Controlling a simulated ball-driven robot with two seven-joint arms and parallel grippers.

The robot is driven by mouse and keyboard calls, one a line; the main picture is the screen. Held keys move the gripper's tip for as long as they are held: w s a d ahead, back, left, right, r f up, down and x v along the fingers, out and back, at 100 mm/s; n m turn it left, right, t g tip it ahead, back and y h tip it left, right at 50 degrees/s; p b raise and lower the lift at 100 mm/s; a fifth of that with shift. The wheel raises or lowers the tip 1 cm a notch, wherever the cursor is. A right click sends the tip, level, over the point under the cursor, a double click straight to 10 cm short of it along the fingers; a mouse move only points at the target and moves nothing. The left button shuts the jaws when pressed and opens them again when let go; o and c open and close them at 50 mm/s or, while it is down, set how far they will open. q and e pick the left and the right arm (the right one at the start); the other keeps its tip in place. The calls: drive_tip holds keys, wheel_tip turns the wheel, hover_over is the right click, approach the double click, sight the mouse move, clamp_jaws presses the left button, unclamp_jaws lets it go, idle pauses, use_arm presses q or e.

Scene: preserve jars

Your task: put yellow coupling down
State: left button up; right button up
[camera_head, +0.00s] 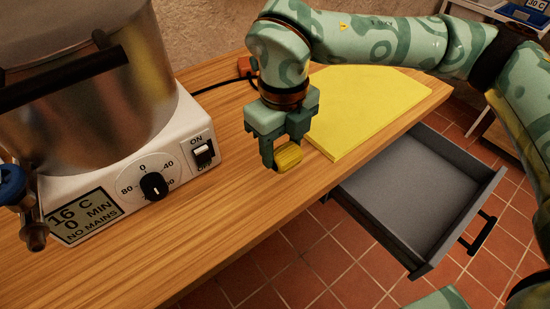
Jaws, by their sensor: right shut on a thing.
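The yellow coupling (289,157) is a small ribbed piece held at the tips of my right gripper (279,151). My right gripper is shut on it, pointing down over the wooden worktop, just left of the yellow board's near corner. Part of the coupling is hidden by the fingers. I cannot tell whether the coupling touches the worktop (237,215). My left gripper does not show.
A yellow board (365,108) lies on the worktop to the right. A steel pot on a white heater (150,168) with a dial and switch stands at left. An open, empty grey drawer (405,175) juts out below the worktop's edge.

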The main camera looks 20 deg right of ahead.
sight(277, 158)
drive_tip(key=w+f, duration=0.2)
drive_tip(key=shift+f+b, duration=0.3)
drive_tip(key=shift+f, duration=0.05)
drive_tip(key=shift+w+f, duration=0.25)
drive_tip(key=shift+f, duration=0.05)
wheel_tip(277, 158, down, 3)
drive_tip(key=shift+w+f+b, duration=0.15)
drive_tip(key=shift+f+b, duration=0.05)
drive_tip(key=shift+b, duration=0.7)
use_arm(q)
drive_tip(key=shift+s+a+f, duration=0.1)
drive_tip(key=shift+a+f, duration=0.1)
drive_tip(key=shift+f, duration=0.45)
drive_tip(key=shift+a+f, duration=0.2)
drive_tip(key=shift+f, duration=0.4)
use_arm(e)
drive_tip(key=shift+r, duration=0.15)
drive_tip(key=o, duration=1)
